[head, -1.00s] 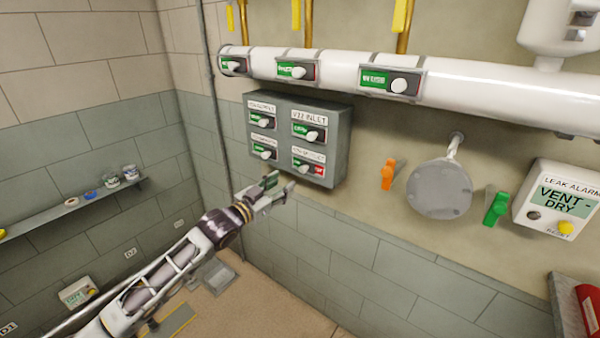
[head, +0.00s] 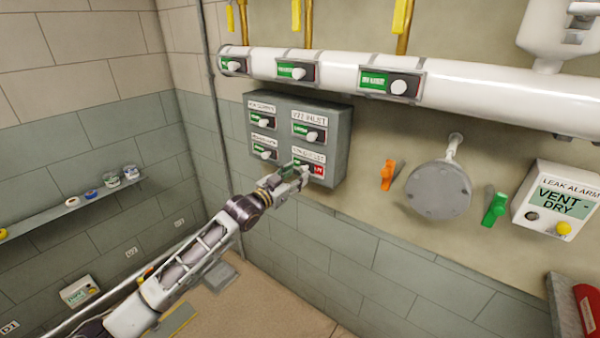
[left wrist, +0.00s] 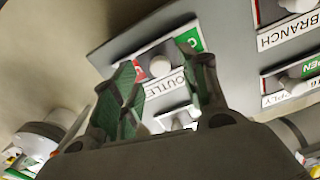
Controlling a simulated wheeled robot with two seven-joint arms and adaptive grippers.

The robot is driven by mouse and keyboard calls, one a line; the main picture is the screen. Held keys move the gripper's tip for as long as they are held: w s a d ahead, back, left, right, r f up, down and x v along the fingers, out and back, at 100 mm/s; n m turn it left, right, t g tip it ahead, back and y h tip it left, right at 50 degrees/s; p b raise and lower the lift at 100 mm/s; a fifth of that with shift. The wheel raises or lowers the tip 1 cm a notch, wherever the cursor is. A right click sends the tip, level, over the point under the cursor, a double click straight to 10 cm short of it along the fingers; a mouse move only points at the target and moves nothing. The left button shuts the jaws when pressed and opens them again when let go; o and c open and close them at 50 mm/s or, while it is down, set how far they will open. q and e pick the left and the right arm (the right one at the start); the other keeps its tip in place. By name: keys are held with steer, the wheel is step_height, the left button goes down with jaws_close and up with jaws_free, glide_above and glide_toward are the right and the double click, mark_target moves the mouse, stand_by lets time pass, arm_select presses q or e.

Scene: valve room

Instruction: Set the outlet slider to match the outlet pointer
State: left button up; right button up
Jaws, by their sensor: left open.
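The outlet slider (head: 317,170) is the lower-right one on the grey wall panel (head: 341,150), with red showing at its right end. My left gripper (head: 300,171) is open in front of it and covers part of it. In the left wrist view, upside down, the outlet slider's pale knob (left wrist: 161,66) appears between the two open fingers (left wrist: 160,80), red on its left and green on its right. Contact cannot be told. Three pointers sit on the white pipe, left (head: 233,65), middle (head: 298,71) and right (head: 392,83); I cannot read which is the outlet's. My right gripper is not in view.
The inlet slider (head: 309,133) is directly above, with two more sliders to the left, supply (head: 262,122) and branch (head: 265,152). An orange handle (head: 387,175), a round grey disc (head: 439,189), a green handle (head: 495,207) and the leak alarm box (head: 556,202) are to the right.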

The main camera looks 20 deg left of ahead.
mark_target(305, 168)
arm_select(q)
steer(key=shift+w+d, duration=0.2)
steer(key=shift+w, duration=0.45)
steer(key=shift+w+d, duration=0.15)
steer(key=shift+w, duration=0.3)
steer(key=shift+w+d, duration=0.1)
steer(key=shift+w, duration=0.1)
steer(key=c, duration=0.8)
jaws_close()
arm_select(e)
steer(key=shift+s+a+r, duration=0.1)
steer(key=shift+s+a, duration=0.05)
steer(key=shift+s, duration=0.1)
